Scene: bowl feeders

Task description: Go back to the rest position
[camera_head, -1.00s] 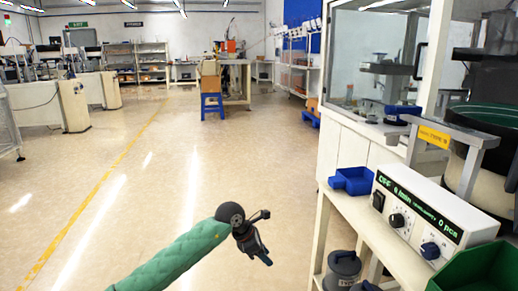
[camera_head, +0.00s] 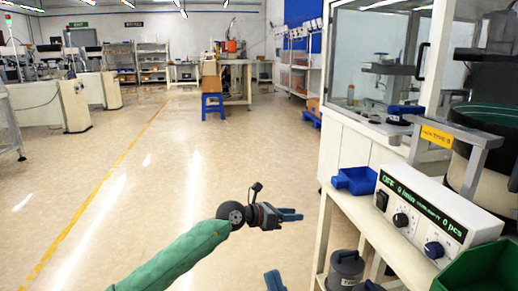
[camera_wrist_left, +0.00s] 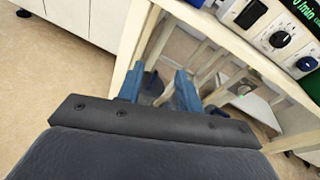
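My left gripper (camera_head: 291,214) points to the right in the head view, over the floor and left of the white bench. In the left wrist view its two blue fingers (camera_wrist_left: 158,88) stand apart with nothing held between them, so it is open. Beyond them are the bench legs and lower shelf. Of my right gripper, only a blue finger part (camera_head: 274,281) shows at the bottom edge of the head view. The rest of it is out of frame, so its opening cannot be told.
The white bench (camera_head: 352,208) at right carries a blue bin (camera_head: 355,180), a control box (camera_head: 428,216) and a green bin (camera_head: 482,272). Dark canisters (camera_head: 345,268) stand below. A bowl feeder (camera_head: 490,150) is behind. The floor (camera_head: 130,180) at left is clear.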

